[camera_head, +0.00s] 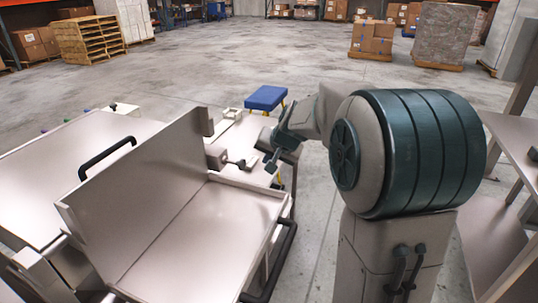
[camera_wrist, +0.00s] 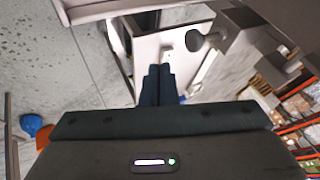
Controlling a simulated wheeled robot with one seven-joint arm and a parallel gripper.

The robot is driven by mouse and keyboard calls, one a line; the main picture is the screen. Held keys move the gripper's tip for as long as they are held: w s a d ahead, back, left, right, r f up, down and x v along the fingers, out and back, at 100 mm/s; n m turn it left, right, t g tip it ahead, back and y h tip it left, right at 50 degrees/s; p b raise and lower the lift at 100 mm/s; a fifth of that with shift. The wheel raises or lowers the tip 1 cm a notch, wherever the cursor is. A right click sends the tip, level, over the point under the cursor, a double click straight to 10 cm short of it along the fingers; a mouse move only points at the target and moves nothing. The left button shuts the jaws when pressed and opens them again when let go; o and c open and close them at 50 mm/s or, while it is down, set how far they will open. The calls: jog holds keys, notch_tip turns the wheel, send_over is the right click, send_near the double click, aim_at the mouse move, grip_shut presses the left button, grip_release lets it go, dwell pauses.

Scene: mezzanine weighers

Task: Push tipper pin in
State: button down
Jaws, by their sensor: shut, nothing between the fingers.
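The tipper is a pale metal tray (camera_head: 195,240) with a tall upright plate (camera_head: 140,190) along its left side. A small block (camera_head: 215,156) sits at the plate's far end, and a dark pin with a knob (camera_head: 241,163) sticks out of it to the right. In the wrist view a grey round knob (camera_wrist: 194,41) on a short shaft, seemingly this pin, shows right of and beyond my fingertips. My gripper (camera_head: 271,163) is shut and empty, just right of the pin's knob and apart from it. Its closed fingers (camera_wrist: 159,72) show in the wrist view. How deep the pin sits is unclear.
A black handle (camera_head: 107,157) stands left of the plate, and another dark rail (camera_head: 272,262) runs along the tray's right side. A blue-topped stool (camera_head: 266,97) stands beyond. A bench (camera_head: 515,160) is at the right. The floor behind is open, with pallets farther off.

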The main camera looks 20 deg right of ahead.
aim_at(239, 163)
jog(key=w+a+f+p, duration=0.2)
jog(key=w+a+f, duration=0.2)
jog(key=w+f, duration=0.1)
jog(key=shift+w+a, duration=0.15)
jog(key=shift+w, duration=0.25)
jog(key=shift+r, duration=0.1)
